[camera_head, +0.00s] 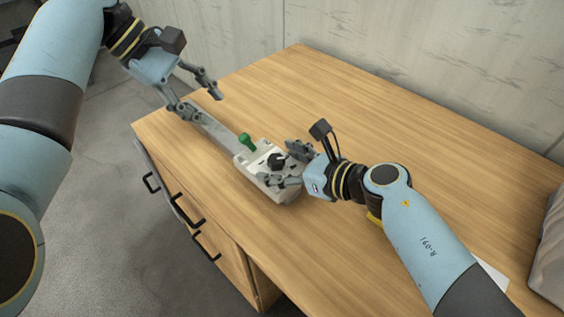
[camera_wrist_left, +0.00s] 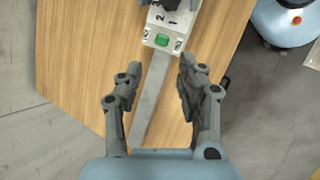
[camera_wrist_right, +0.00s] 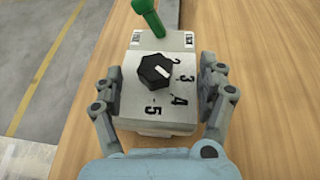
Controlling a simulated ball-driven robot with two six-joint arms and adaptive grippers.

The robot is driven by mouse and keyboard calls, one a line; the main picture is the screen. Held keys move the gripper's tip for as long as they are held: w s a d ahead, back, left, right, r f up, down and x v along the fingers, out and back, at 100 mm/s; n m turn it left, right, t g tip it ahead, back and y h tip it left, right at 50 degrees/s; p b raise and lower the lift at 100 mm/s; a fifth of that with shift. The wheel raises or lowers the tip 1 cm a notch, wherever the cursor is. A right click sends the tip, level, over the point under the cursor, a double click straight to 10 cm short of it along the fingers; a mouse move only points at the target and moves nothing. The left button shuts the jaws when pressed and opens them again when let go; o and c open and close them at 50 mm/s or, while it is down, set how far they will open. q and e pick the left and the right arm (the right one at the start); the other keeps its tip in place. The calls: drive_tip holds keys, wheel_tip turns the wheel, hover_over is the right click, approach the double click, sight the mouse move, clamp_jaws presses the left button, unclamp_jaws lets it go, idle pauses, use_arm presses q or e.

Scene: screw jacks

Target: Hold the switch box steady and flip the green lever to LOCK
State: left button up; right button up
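The switch box (camera_head: 252,165) is a light grey box on the wooden table, with a black knob (camera_wrist_right: 155,71) and printed numbers on its top. The green lever (camera_head: 246,141) stands up at the box's far end; it also shows in the left wrist view (camera_wrist_left: 162,40). Printed labels flank the lever, too small to read surely. My right gripper (camera_wrist_right: 161,92) has its fingers on either side of the box's near end; whether they touch it I cannot tell. My left gripper (camera_head: 202,103) is open and empty, above the table and left of the lever.
A flat grey strip (camera_wrist_left: 153,98) runs along the table from the box's lever end. The wooden table (camera_head: 380,120) is mostly clear behind the box. A yellow object (camera_head: 374,218) and a white sheet (camera_head: 492,272) lie partly behind my right arm. Drawers with black handles face the front.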

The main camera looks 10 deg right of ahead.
use_arm(q)
drive_tip(key=shift+c, duration=0.2)
use_arm(e)
drive_tip(key=shift+s, duration=0.1)
drive_tip(key=c, duration=1.3)
use_arm(q)
drive_tip(key=shift+c, duration=1)
use_arm(e)
drive_tip(key=shift+c, duration=0.2)
use_arm(q)
drive_tip(key=w+r+n+t+h, duration=0.1)
drive_tip(key=w+d+r+n+t+h, duration=0.2)
drive_tip(key=w+n, duration=0.1)
drive_tip(key=shift+r, duration=0.4)
clamp_jaws()
use_arm(e)
drive_tip(key=shift+f, duration=0.1)
drive_tip(key=shift+s+a, duration=0.1)
use_arm(q)
drive_tip(key=s+a+f+n+t+h, duration=0.1)
drive_tip(key=s+a+f+n+t, duration=0.4)
drive_tip(key=s+a+f+n, duration=0.6)
drive_tip(key=s+f, duration=0.1)
drive_tip(key=s, duration=0.2)
drive_tip(key=shift+a+f+h, duration=0.25)
drive_tip(key=shift+f+h, duration=0.05)
